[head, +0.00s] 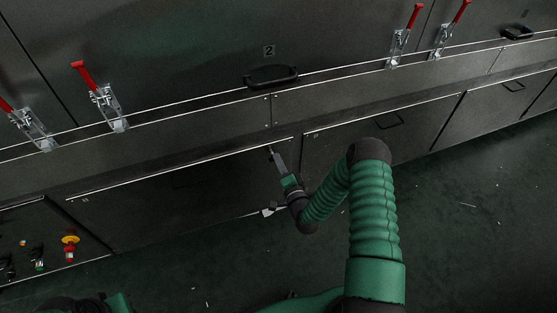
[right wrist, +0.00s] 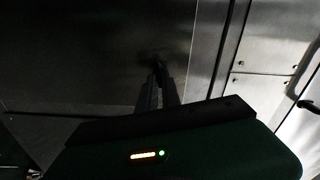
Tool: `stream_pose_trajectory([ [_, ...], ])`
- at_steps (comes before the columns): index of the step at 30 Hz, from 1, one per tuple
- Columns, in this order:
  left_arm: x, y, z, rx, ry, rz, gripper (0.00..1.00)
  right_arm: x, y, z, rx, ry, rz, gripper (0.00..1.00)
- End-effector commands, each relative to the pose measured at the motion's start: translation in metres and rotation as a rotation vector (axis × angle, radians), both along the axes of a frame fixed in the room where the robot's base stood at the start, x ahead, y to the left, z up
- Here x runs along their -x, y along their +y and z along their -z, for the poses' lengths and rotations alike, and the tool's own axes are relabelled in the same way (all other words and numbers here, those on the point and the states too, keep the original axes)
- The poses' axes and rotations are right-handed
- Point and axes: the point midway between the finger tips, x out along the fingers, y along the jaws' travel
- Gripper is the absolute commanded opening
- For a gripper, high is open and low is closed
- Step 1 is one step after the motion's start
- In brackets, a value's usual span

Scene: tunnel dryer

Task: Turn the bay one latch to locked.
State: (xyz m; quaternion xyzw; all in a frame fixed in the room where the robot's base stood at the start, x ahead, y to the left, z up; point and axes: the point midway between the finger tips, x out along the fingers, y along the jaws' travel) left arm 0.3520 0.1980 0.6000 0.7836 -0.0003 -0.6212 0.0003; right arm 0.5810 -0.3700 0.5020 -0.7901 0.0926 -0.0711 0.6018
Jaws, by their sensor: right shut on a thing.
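My right gripper (head: 273,152) reaches the upper right corner of a dark lower bay panel (head: 180,190), close to the seam with the panel to its right. Its fingers are shut on a small dark latch, mostly hidden by the fingertips. In the right wrist view the narrow fingers (right wrist: 158,78) come together on the dark latch (right wrist: 157,60) against a dark panel. The latch's turn angle is too dark to tell. My left gripper is not in view.
Red-handled toggle clamps (head: 84,74) stand along the ledge above. A black handle (head: 271,77) sits below the number 2 plate (head: 269,51). The floor (head: 470,200) at right is clear apart from scraps.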

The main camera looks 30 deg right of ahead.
Motion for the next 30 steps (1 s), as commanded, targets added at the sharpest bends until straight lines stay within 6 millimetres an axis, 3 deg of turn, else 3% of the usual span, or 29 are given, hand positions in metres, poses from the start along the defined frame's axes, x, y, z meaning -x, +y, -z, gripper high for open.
stream_pose_trajectory([
  [12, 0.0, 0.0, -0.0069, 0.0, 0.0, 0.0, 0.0, 0.0017, -0.004, 0.0046, -0.229, -0.05, 0.009, 0.0],
  [30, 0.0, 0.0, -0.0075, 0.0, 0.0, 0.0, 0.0, 0.002, -0.0047, 0.0064, -0.276, -0.059, 0.011, 0.0],
])
